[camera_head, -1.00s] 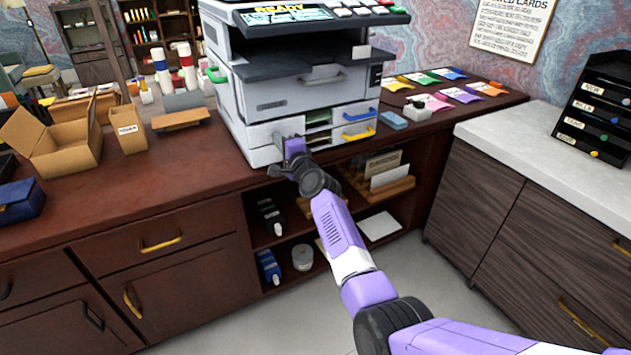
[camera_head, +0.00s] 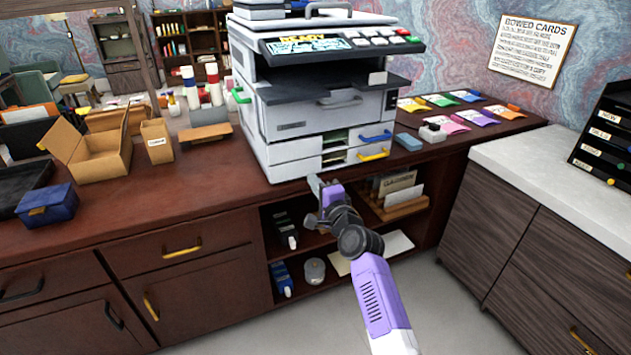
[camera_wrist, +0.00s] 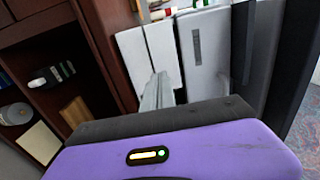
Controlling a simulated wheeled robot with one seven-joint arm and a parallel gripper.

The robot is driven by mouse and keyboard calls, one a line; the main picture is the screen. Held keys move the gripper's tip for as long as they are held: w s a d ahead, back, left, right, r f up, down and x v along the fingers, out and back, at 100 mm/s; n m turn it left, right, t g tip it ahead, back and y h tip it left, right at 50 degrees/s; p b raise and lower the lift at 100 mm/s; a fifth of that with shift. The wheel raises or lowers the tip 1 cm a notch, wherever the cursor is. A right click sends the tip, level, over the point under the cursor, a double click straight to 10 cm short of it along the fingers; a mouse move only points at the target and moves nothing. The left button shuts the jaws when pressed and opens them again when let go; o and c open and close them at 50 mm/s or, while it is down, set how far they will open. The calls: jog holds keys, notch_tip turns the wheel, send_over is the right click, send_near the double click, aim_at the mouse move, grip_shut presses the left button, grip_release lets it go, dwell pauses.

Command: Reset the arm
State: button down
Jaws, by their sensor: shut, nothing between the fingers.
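My gripper (camera_head: 316,186) is at the end of my purple and white arm, in front of the printer's lower front edge and the desk edge. Its fingers (camera_wrist: 158,92) are together and empty in the wrist view. The grey printer (camera_head: 290,110) stands on the dark red desk (camera_head: 215,180). Its lower drawers have a blue handle (camera_head: 376,137) and a yellow handle (camera_head: 373,155). I cannot tell whether the fingertips touch the printer.
Open shelves under the desk hold several items, with a white roll (camera_head: 315,270) on the lower one. An open cardboard box (camera_head: 100,160) and a blue box (camera_head: 47,207) are on the left. A white-topped cabinet (camera_head: 555,155) stands right. Colored card packets (camera_head: 475,117) lie right of the printer.

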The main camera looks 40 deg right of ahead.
jog(key=shift+s, duration=0.3)
